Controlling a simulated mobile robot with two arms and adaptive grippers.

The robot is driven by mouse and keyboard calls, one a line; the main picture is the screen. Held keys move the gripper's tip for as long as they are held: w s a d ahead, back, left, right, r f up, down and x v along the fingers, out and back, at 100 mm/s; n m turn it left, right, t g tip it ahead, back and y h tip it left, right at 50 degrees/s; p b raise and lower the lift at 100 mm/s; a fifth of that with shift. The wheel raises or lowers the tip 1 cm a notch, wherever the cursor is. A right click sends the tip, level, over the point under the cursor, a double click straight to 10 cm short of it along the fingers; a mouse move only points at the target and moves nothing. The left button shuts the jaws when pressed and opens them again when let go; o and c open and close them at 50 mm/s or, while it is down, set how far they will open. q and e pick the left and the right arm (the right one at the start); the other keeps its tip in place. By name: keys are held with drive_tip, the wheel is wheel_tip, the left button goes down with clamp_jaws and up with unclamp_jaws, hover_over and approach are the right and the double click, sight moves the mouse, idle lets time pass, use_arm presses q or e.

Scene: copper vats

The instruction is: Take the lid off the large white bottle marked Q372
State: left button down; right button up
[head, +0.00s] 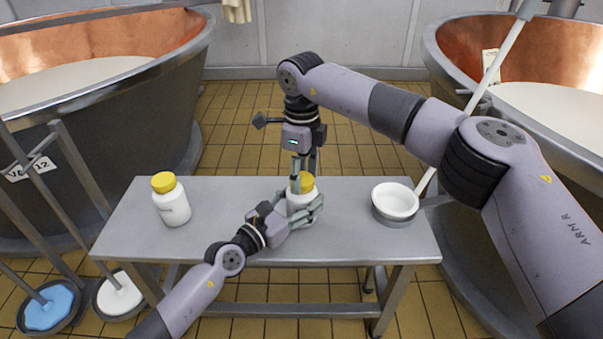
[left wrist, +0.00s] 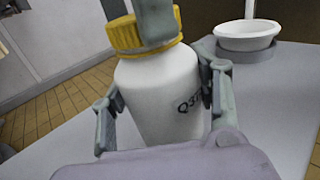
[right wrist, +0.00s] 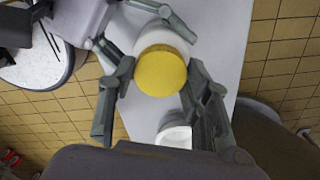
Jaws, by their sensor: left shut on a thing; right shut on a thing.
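The white bottle with a yellow lid stands upright near the middle of the grey table; its body (left wrist: 160,90) shows black print beginning "Q37" in the left wrist view, the rest cut off by a finger. My left gripper (head: 303,208) is shut around the bottle's body from the front. My right gripper (head: 302,177) points down from above and is shut on the yellow lid (right wrist: 161,72), one finger on each side. In the left wrist view the lid (left wrist: 122,33) sits on the bottle's neck, partly hidden by a right finger.
A second white bottle with a yellow lid (head: 171,203) stands at the left of the table (head: 390,246). A white bowl (head: 395,201) sits in a grey ring at the table's right end. Copper vats (head: 120,90) stand on both sides. The table between the left bottle and my grippers is clear.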

drive_tip(key=n, duration=0.4)
drive_tip(key=shift+d, duration=0.1)
drive_tip(key=n, duration=1.2)
drive_tip(key=shift+r, duration=0.2)
drive_tip(key=shift+r, duration=1)
